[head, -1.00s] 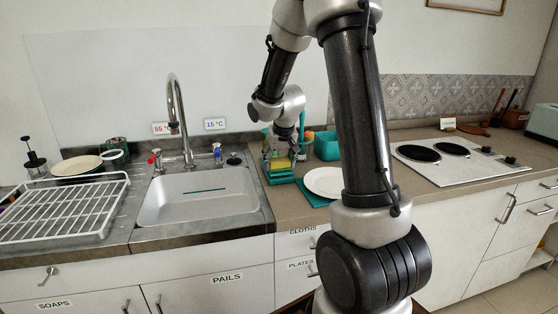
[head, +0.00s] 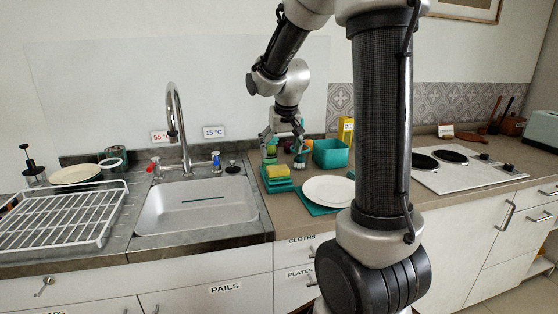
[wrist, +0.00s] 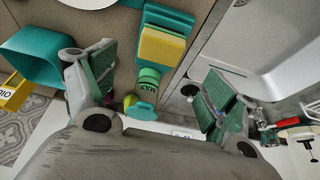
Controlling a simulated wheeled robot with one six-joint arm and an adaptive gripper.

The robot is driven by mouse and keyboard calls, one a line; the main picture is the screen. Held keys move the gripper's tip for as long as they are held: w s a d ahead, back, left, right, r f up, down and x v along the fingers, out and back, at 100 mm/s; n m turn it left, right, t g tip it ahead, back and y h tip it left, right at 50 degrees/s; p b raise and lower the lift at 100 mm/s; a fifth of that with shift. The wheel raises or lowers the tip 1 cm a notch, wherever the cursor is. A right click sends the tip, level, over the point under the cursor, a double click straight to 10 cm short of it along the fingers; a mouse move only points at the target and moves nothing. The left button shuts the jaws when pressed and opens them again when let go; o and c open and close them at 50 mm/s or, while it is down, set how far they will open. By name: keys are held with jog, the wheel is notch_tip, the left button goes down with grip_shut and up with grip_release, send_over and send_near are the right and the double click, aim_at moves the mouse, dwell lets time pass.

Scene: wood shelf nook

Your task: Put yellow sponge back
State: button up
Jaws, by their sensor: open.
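The yellow sponge (head: 277,172) lies on a teal holder (head: 279,186) on the counter, right of the sink. The sponge also shows in the wrist view (wrist: 162,47), resting on the teal holder (wrist: 170,17). My gripper (head: 284,150) is open and empty, above and behind the sponge and apart from it. In the wrist view its two green-padded fingers (wrist: 157,88) are spread wide, with nothing held between them.
A white plate (head: 328,190) on a teal mat is right of the holder. A teal bin (head: 330,153) and a yellow oil box (head: 346,130) stand behind. A green-capped bottle (wrist: 148,78) is beside the sponge. The sink (head: 195,207) is left.

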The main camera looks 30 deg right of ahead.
jog(key=s+a+r+n, duration=0.1)
jog(key=s+a+r, duration=0.1)
jog(key=s+r, duration=0.35)
jog(key=s+a+r, duration=0.1)
jog(key=s+r, duration=0.1)
jog(key=s, duration=0.6)
jog(key=s+a+f+n+y, duration=0.1)
jog(key=s+a+n, duration=0.1)
jog(key=s, duration=1.2)
jog(key=shift+a+f, duration=0.3)
jog(key=shift+a, duration=0.3)
